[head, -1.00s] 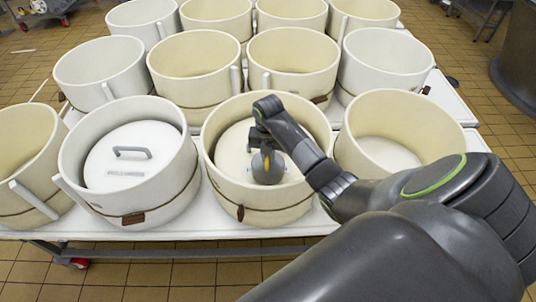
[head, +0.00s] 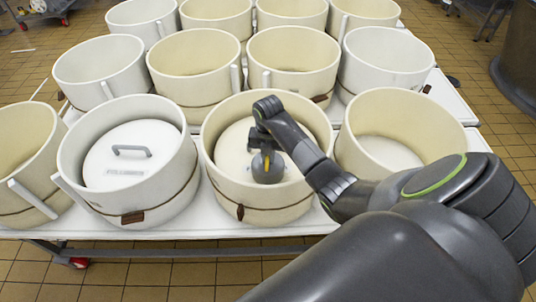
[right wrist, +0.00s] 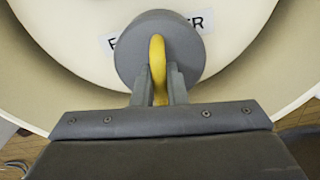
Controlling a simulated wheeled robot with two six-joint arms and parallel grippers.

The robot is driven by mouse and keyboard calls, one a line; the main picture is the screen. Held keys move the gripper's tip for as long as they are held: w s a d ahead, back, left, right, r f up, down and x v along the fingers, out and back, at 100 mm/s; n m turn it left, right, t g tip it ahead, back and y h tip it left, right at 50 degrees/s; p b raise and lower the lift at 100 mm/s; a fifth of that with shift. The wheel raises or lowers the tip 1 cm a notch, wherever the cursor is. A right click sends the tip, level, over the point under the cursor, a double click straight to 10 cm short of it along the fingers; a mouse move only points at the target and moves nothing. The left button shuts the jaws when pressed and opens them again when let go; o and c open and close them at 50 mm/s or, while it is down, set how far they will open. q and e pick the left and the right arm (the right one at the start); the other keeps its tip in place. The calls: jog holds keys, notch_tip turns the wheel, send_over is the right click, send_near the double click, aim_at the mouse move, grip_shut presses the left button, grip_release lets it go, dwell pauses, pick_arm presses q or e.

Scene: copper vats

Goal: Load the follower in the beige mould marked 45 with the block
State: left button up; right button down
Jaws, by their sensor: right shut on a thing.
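The block is a grey rounded weight (head: 267,168) with a yellow handle. In the right wrist view the block (right wrist: 135,55) shows from above with the handle between my fingers. My right gripper (head: 262,140) is shut on that handle (right wrist: 157,60), inside the front beige mould (head: 213,155). A white follower (head: 232,150) lies in this mould, and its label (right wrist: 195,22) is partly covered by the block. The block is over or on the follower; I cannot tell whether they touch. No number 45 is readable. My left gripper is not in view.
A white mould (head: 75,170) with a handled follower (head: 125,155) stands directly left. A beige mould (head: 435,125) stands to the right, and several more stand behind. All are close together on a white table (head: 190,222), leaving little room between them.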

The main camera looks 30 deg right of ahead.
jog(key=shift+w+f, duration=0.1)
jog(key=shift+f, duration=0.15)
dwell(0.3)
jog(key=c, duration=1.4)
grip_release()
jog(key=shift+o, duration=0.2)
jog(key=shift+s+f, duration=0.1)
jog(key=shift+s, duration=0.1)
notch_tip(320, 180, up, 7)
jog(key=p, duration=0.5)
jog(key=shift+p, duration=0.35)
